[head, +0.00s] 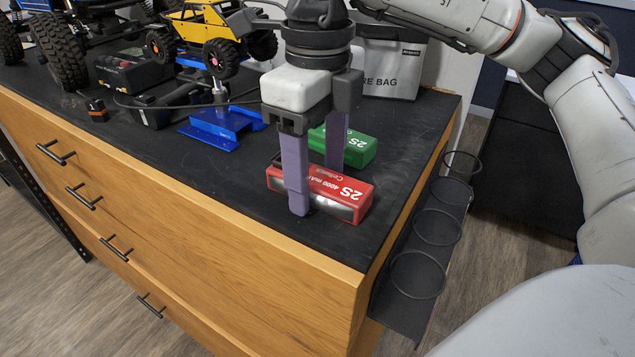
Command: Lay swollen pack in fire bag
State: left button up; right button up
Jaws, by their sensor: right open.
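A red battery pack (345,196) marked 2S 4000 mAh lies near the front right corner of the bench top. A green battery pack (358,148), also marked 2S, lies just behind it. I cannot tell clearly from this view which one is swollen. The grey fire bag (408,77) stands upright at the back, partly hidden behind my right arm. My right gripper (318,186) points down at the red pack with its jaws open. One finger is in front of the red pack, the other behind it, between the two packs. My left gripper is out of view.
A blue stand (225,125), a yellow crawler (212,35) and a larger blue crawler (60,45) occupy the left and back. A dark charger (130,70) sits there too. A rack with wire rings (418,275) hangs off the right edge. The front left top is clear.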

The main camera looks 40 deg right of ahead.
aim_at(318, 177)
jog(key=c, duration=1.3)
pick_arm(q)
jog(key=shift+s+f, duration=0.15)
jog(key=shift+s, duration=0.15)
pick_arm(e)
grip_shut()
pick_arm(q)
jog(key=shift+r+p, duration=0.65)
jog(key=shift+p, duration=0.05)
pick_arm(e)
notch_tip(318, 177, up, 10)
